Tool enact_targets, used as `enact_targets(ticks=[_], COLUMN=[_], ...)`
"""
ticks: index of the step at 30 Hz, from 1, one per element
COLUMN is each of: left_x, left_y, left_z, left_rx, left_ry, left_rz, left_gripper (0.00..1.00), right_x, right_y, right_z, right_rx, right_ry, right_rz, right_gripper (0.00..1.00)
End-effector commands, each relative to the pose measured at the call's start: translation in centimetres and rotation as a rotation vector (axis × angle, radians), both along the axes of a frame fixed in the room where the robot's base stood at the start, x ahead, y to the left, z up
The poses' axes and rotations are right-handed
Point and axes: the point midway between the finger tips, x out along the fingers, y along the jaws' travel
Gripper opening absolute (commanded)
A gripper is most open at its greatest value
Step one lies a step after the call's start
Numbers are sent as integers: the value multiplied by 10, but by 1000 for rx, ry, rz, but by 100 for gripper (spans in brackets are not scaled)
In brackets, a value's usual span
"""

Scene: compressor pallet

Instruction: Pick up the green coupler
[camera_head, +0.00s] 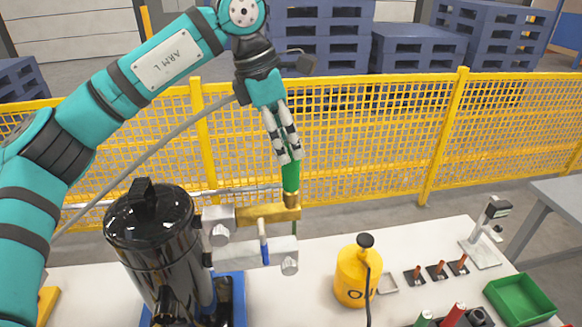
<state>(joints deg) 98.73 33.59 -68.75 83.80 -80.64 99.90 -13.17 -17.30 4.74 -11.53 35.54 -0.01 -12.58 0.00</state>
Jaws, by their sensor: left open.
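A green coupler (291,180) with a brass lower end stands upright at the right end of a brass bar (260,214). Its upper part is hidden behind my fingers. My left gripper (290,161) points down at the coupler from above, its fingers open and overlapping the coupler's upper part in the picture. I cannot tell whether they touch it. Another green-topped piece (424,319) shows at the bottom edge, partly cut off. My right gripper is not in view.
A black tank (160,245) stands left of the brass bar. A yellow oil can (352,277), a green tray (520,298) and a red-topped piece (455,313) are on the white bench (320,305). A yellow mesh fence (380,135) runs behind.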

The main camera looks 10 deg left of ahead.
Motion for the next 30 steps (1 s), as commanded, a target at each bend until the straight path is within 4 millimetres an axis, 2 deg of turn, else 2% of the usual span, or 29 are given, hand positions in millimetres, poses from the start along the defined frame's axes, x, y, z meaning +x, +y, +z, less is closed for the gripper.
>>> enact_targets(ticks=[8, 11, 15, 24, 30], left_x=[5, 10, 13, 14, 14], left_y=[-7, -13, -18, -19, -19], left_z=[-18, -31, -50, -56, -56], left_rx=[1, 1, 0, -1, -1], left_ry=[4, 5, 2, 0, 0], left_rz=[0, -1, -1, 1, 1], left_gripper=[59, 59, 59, 59, 33], right_x=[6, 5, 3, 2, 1], right_y=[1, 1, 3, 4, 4], right_z=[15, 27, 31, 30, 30], right_rx=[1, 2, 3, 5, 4], right_ry=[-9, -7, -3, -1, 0], right_rz=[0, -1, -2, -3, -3], right_gripper=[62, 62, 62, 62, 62])
